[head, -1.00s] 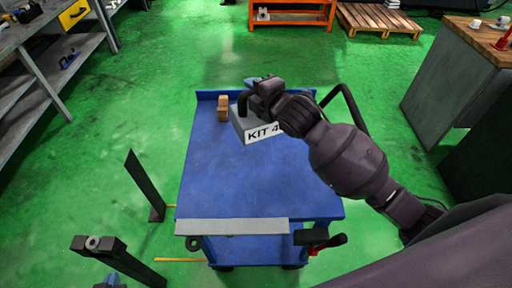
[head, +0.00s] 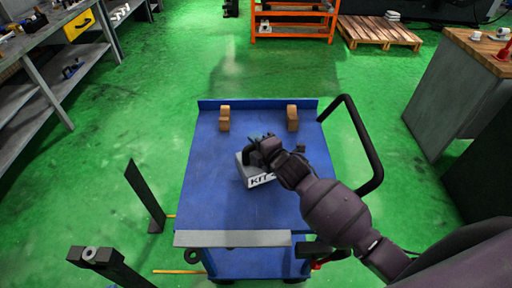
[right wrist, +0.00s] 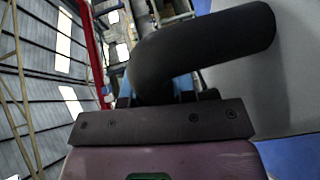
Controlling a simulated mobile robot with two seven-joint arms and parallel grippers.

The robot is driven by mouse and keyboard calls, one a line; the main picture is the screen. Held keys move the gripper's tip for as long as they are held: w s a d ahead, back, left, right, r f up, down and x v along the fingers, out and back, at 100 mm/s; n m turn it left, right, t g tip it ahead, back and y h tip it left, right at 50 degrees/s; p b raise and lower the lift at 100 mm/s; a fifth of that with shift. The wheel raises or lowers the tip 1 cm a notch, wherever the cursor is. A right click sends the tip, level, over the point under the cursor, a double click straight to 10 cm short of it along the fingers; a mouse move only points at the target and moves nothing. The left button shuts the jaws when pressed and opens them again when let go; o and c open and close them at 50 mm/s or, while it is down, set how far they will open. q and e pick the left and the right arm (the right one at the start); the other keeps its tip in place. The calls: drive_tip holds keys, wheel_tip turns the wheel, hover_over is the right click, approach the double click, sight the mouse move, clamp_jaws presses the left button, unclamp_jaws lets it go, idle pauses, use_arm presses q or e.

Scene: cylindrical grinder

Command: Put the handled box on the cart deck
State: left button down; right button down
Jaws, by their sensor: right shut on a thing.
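The handled box (head: 259,180) is grey, with a white label reading KIT, and shows over the middle of the blue cart deck (head: 215,190). My right gripper (head: 262,148) is above it, shut on its black handle. In the right wrist view the thick dark handle (right wrist: 200,45) crosses in front of the gripper, with the grey box side (right wrist: 285,85) at right. My gripper and wrist hide part of the box. I cannot tell whether its underside touches the deck. My left gripper is not in view.
Two wooden blocks (head: 224,118) (head: 292,118) stand at the deck's far edge. A black push handle (head: 372,150) rises at the cart's right side. A grey bar (head: 232,239) lies along the near edge. Dark posts (head: 145,195) stand left of the cart. The deck's left side is clear.

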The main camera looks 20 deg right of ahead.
drive_tip(key=shift+f, duration=1)
drive_tip(key=shift+f, duration=0.1)
drive_tip(key=c, duration=0.9)
unclamp_jaws()
drive_tip(key=shift+c, duration=0.2)
drive_tip(key=shift+s, duration=0.15)
drive_tip(key=v, duration=1.1)
drive_tip(key=shift+s+d, duration=0.2)
drive_tip(key=shift+s, duration=0.15)
